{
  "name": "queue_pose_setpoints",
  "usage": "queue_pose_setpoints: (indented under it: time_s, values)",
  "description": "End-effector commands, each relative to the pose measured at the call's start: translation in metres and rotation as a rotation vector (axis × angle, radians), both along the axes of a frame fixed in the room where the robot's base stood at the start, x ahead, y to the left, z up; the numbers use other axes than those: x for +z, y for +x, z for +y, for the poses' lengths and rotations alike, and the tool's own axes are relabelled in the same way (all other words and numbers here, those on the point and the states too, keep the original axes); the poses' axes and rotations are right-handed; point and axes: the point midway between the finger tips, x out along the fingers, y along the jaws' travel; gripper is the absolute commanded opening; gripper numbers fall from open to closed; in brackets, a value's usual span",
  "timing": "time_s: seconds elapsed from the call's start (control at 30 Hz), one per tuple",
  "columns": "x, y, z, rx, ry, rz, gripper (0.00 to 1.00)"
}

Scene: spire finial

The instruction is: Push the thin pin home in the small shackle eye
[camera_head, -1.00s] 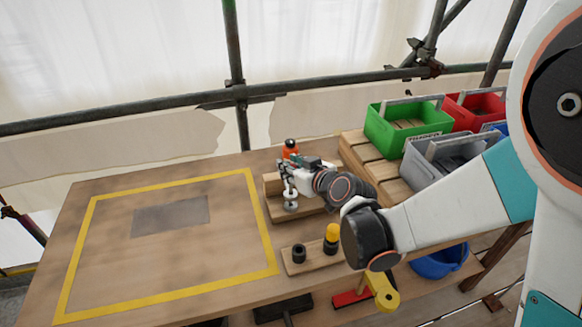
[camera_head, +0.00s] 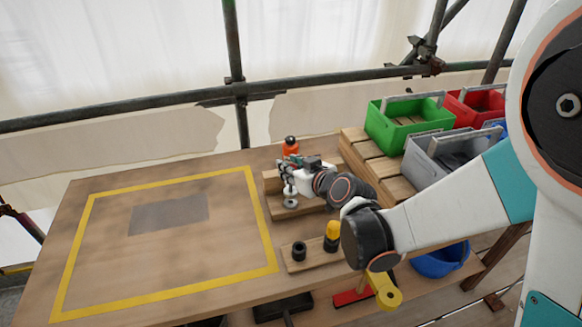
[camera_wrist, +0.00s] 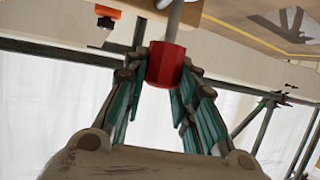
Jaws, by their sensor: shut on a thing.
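My gripper (camera_wrist: 168,72) is shut on a red faceted piece (camera_wrist: 166,64) in the wrist view. A smooth grey rod (camera_wrist: 174,14) meets the red piece and runs out of the top of the frame. I cannot tell whether these are the thin pin or part of the shackle; the small eye is not clearly visible. In the head view my gripper (camera_head: 286,178) is over a wooden block (camera_head: 272,185). A small metal post with a round foot (camera_head: 290,202) stands just below the fingers. The gripper hides what it holds there.
In front is a wooden strip (camera_head: 316,258) with a black socket (camera_head: 299,251) and a yellow-topped peg (camera_head: 332,231). Green (camera_head: 405,131) and grey (camera_head: 440,168) crates stand right.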

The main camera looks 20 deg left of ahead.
Motion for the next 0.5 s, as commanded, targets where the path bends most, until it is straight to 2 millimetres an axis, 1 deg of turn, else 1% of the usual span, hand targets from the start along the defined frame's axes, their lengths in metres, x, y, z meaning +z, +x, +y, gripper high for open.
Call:
queue_pose_setpoints:
  time_s: [0.5]
  values:
    - [-0.0118, 0.0001, 0.0000, 0.000, 0.000, 0.000, 0.01]
